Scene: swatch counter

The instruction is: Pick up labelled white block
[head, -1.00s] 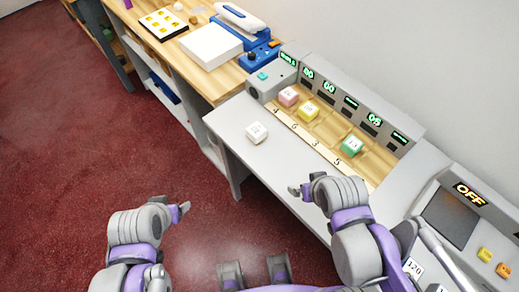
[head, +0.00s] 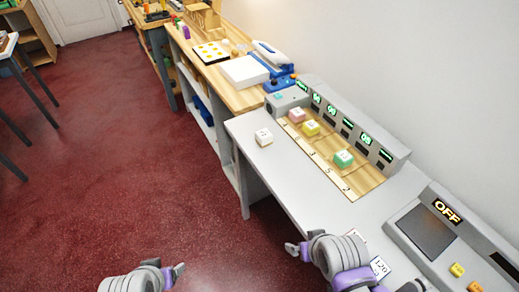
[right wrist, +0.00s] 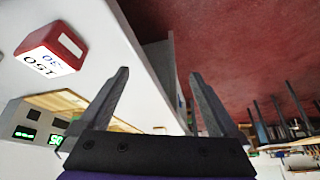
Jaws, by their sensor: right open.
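The labelled white block (head: 264,138) sits on the grey counter (head: 262,168), left of the wooden slot tray, with dark marks on its top too small to read. My right gripper (head: 297,250) is near the counter's front edge, below and apart from the block. In the right wrist view my right gripper (right wrist: 160,100) has its fingers spread with nothing between them. My left gripper (head: 178,273) is low over the red floor, away from the counter; its finger gap is unclear.
Pink (head: 297,115), yellow (head: 311,128) and green (head: 343,158) blocks sit in the wooden tray (head: 352,190). A panel reading OFF (head: 447,211) stands at right. A red-sided, white-labelled object (right wrist: 50,48) shows in the right wrist view. The counter around the white block is clear.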

